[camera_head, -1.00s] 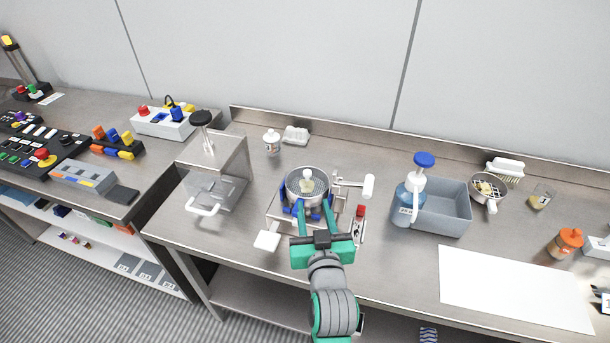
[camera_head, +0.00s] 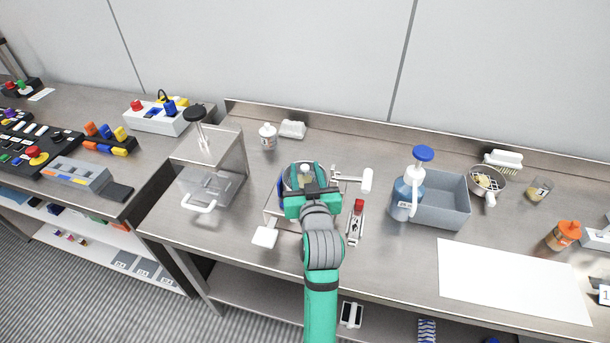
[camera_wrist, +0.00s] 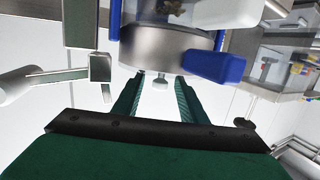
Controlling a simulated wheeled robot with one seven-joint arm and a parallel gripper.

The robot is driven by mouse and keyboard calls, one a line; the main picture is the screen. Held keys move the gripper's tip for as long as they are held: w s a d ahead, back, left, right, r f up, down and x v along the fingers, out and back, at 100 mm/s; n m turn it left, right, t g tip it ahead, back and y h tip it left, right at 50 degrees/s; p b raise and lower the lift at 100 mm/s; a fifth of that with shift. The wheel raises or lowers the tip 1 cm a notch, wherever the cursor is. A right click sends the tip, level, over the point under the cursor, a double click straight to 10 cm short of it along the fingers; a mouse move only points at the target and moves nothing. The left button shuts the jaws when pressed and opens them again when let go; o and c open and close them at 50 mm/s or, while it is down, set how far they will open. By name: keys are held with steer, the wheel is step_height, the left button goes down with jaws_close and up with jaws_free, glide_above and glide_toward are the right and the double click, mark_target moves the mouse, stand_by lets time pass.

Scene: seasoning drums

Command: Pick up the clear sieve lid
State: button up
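The round metal sieve drum (camera_head: 297,170) sits on its stand at the middle of the bench. Its lid is mostly hidden behind my gripper in the head view, and its clear part is hard to make out. In the head view my gripper (camera_head: 301,176) is over the drum.
A white crank handle (camera_head: 367,180) and a red-tipped clamp (camera_head: 358,207) stand right of the drum. A blue-topped pump bottle (camera_head: 412,185) and grey bin (camera_head: 450,201) are farther right. A steel press (camera_head: 208,165) stands left. A white sheet (camera_head: 510,288) lies at the front right.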

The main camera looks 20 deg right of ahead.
steer(key=shift+w+d+f, duration=0.1)
steer(key=shift+w, duration=0.55)
jaws_close()
